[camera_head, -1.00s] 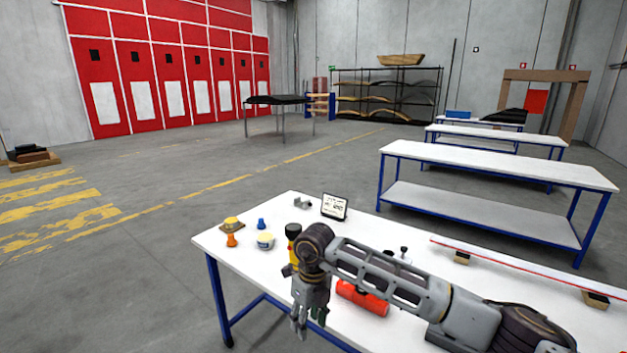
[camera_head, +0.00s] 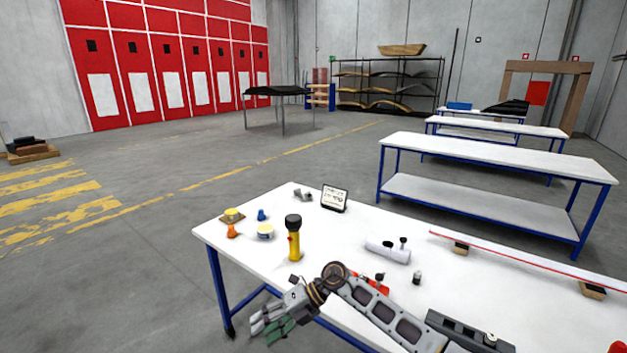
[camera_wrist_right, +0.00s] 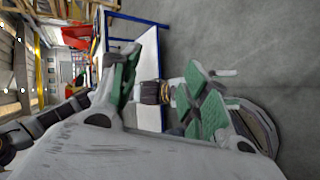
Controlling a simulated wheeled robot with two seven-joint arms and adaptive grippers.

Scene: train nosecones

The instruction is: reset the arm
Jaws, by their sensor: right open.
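My right arm (camera_head: 385,312) reaches in from the lower right over the near white table. My right gripper (camera_head: 268,328) is at the table's front edge, low in the head view, and points to the lower left. In the right wrist view the right gripper (camera_wrist_right: 160,95) shows two green-padded fingers spread apart with nothing between them. The gripper is open and empty. My left gripper is not in the head view.
The near table (camera_head: 345,240) bears a yellow flashlight (camera_head: 294,240), a small tablet (camera_head: 334,198), a white roll (camera_head: 388,251), a tape tub (camera_head: 265,232) and a long red-edged strip (camera_head: 520,257). A red cylinder (camera_head: 372,284) is partly hidden behind my arm. Open floor lies left.

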